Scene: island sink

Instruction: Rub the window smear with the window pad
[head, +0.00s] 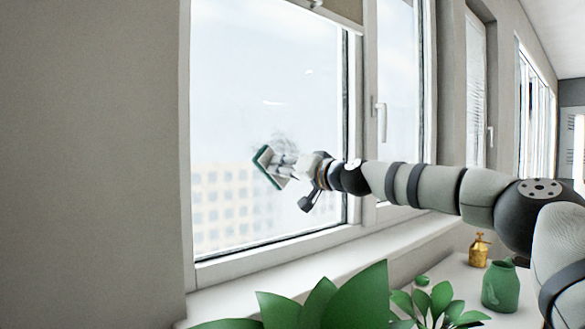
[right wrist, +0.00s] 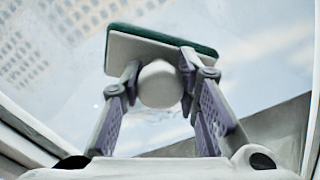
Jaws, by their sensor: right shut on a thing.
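The window pad (head: 264,168) is a flat pad with a dark green face and a white back with a rounded white knob; it also shows in the right wrist view (right wrist: 150,46). My right gripper (head: 284,167) is shut on the knob, one finger on each side of it. The pad's green face is turned to the window glass (head: 240,90), and it is tilted in the head view. I cannot tell whether it touches the glass. The window smear (head: 287,146) is a faint grey smudge on the pane, just above and beside the pad, partly hidden by pad and gripper. My left gripper is not in view.
The window frame (head: 355,120) and its handle (head: 380,108) stand right of the pane. Below are the sill (head: 290,268), a leafy green plant (head: 330,300), a green vase (head: 500,288) and a brass bottle (head: 479,250) under my right arm.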

